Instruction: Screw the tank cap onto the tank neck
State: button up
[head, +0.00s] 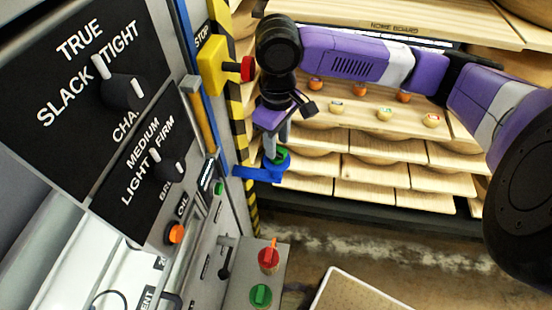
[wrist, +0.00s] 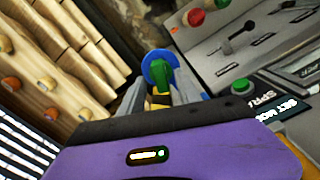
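My gripper (head: 277,152) points down at a green piece with a raised grip (head: 281,157), which looks like the cap. Its two grey fingers stand on either side of the green piece. The wrist view shows this green grip (wrist: 162,78) between the fingers, in front of a round blue disc (wrist: 154,66). In the head view a blue part (head: 252,173) lies directly under the green piece and reaches left to the machine. Whether the blue part is the tank neck, and whether the fingers press on the green grip, I cannot tell. The fingertips are partly hidden.
The machine panel (head: 110,90) with knobs fills the left. A yellow stop box with a red button (head: 247,69) juts out just left of my gripper. A console with red and green knobs (head: 262,294) is below. Wooden shelves (head: 370,150) with small knobs stand behind.

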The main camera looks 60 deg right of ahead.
jog(key=shift+f+b, duration=0.3)
jog(key=shift+f, duration=0.65)
grip_shut()
jog(key=shift+a+r+p, duration=0.1)
jog(key=shift+r+p, duration=2.3)
jog(key=shift+r, duration=0.15)
